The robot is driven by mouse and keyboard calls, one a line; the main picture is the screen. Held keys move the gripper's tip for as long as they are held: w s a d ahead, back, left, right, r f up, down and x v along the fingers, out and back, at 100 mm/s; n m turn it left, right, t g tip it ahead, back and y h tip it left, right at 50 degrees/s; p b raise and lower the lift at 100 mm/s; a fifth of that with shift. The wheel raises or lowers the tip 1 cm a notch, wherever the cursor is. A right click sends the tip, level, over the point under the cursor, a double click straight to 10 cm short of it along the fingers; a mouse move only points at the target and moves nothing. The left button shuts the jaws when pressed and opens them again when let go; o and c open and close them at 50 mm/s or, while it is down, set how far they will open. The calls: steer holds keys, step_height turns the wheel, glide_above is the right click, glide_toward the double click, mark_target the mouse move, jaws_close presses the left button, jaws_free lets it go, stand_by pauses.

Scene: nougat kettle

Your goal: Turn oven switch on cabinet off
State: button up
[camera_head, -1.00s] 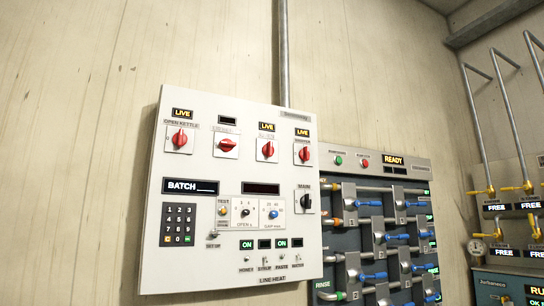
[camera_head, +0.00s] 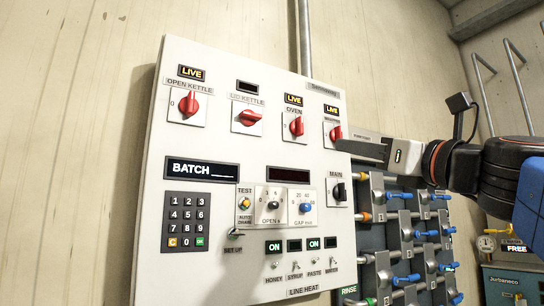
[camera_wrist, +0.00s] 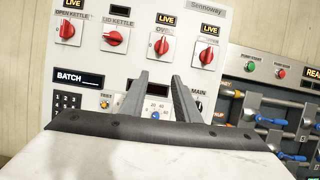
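The white control cabinet (camera_head: 215,150) has a row of red rotary switches along its top. The oven switch (camera_head: 296,126) is third from the left, its red handle roughly upright, with a lit LIVE display (camera_head: 293,99) above it. It also shows in the wrist view (camera_wrist: 161,44), just above and between my fingertips. My gripper (camera_head: 345,146) is near the cabinet's right side, to the right of the oven switch, overlapping the lower edge of the fourth switch in the head view. In the wrist view (camera_wrist: 161,74) its two grey fingers are apart with nothing between them.
The open kettle switch (camera_head: 188,103) and fourth switch (camera_head: 332,132) also have LIVE displays. The lid kettle switch (camera_head: 247,118) is turned sideways under a dark display. Below are the keypad (camera_head: 186,222) and main switch (camera_head: 339,191). A blue-handled valve panel (camera_head: 405,235) stands at right.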

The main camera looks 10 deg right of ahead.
mark_target(303, 131)
steer(key=shift+s+r+x, duration=0.1)
steer(key=shift+r+x, duration=0.15)
steer(key=shift+x, duration=2.7)
steer(key=shift+s+r+x, duration=0.1)
steer(key=shift+r+x, duration=0.1)
steer(key=shift+x, duration=2.7)
steer(key=shift+s+r+x, duration=0.1)
steer(key=shift+r+x, duration=0.15)
steer(key=shift+x, duration=2.7)
steer(key=shift+d, duration=0.1)
jaws_close()
